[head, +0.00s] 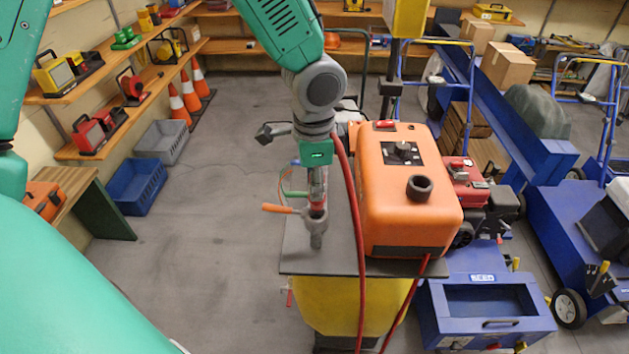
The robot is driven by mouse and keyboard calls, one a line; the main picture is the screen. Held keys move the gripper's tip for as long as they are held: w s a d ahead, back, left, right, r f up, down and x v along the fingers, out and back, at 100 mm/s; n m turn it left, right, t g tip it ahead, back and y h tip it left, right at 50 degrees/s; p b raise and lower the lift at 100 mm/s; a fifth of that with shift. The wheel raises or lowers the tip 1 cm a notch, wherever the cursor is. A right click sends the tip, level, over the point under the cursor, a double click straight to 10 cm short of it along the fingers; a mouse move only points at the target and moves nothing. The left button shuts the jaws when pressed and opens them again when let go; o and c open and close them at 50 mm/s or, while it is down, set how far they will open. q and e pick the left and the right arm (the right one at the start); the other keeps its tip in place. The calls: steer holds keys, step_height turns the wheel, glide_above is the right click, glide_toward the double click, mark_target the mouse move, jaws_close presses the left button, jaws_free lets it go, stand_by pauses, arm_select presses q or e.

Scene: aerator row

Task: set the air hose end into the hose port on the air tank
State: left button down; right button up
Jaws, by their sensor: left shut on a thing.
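My left gripper (317,192) points down near the middle of the head view and is shut on the air hose end (318,206), which is mostly hidden by the fingers. The red air hose (359,250) hangs from beside my wrist down past the plate. The yellow air tank (325,300) is below the grey plate (300,262). My right gripper is out of view.
An orange machine (415,225) with a black round opening (420,188) stands close to the right of my gripper. A blue cart (485,310) is at the right. Shelves, a blue bin (137,186) and cones stand at the left. The floor left of the tank is clear.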

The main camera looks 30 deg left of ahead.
arm_select(q)
steer(key=shift+d+f, duration=0.4)
steer(key=shift+d, duration=0.15)
steer(key=shift+a+f+b, duration=0.45)
steer(key=shift+a+f, duration=0.05)
steer(key=shift+f, duration=0.3)
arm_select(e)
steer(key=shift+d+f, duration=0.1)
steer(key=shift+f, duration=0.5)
arm_select(q)
steer(key=c, duration=1.3)
jaws_free()
steer(key=shift+d, duration=0.15)
steer(key=shift+o, duration=0.6)
steer(key=shift+d+r, duration=0.1)
steer(key=shift+d, duration=0.15)
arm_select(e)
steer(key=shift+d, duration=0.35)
